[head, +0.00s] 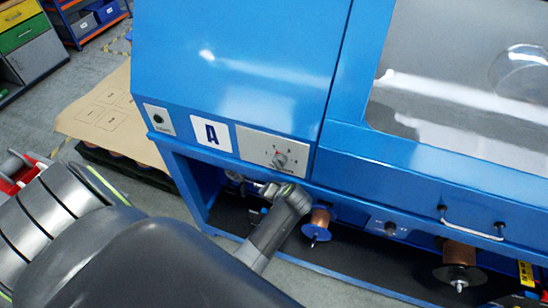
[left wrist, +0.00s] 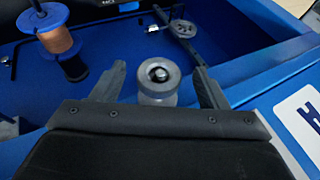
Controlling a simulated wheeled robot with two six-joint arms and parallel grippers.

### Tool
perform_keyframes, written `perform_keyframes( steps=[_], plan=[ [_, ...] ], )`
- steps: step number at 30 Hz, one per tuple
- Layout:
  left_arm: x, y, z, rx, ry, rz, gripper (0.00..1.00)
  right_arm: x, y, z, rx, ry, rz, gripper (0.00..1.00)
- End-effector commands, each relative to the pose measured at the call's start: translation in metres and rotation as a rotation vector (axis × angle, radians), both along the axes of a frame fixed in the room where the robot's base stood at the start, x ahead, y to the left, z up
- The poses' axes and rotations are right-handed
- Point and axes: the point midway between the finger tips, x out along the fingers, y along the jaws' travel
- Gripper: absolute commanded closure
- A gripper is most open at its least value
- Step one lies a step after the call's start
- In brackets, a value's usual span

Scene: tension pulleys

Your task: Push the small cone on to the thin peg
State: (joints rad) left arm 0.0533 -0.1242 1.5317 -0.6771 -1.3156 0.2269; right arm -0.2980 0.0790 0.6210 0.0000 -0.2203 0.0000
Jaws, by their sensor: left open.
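A small grey, rounded piece (left wrist: 158,92), which looks like the small cone, is in the left wrist view. A metal tip (left wrist: 158,73), which looks like the end of the thin peg, shows in the round opening of its face. My left gripper (left wrist: 158,69) is open, with one finger on each side of the cone. Gaps show between the fingers and the cone. I cannot tell how far the cone sits on the peg. In the head view my own arm largely hides this spot. My right gripper is in neither view.
A copper wire spool (left wrist: 60,42) is on the left in the wrist view. A metal pulley (left wrist: 183,28) is behind the cone. The blue machine's housing (head: 240,70) overhangs the bay. Another spool (head: 458,255) is at the right.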

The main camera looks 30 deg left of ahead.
Motion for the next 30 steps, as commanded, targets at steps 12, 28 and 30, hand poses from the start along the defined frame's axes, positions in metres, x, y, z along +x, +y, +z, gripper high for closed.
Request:
perform_keyframes(
  steps=[12, 28, 30],
  plan=[
    [0.0000, -0.0002, 0.0001, 0.000, 0.000, 0.000, 0.57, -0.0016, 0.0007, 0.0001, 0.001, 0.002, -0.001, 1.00],
    [0.0002, -0.0002, 0.0018, 0.000, 0.000, 0.000, 0.86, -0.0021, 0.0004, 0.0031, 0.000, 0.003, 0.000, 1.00],
    [0.0002, -0.0001, 0.0025, 0.000, 0.001, -0.001, 0.86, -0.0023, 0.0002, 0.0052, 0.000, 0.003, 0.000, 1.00]
  ],
)
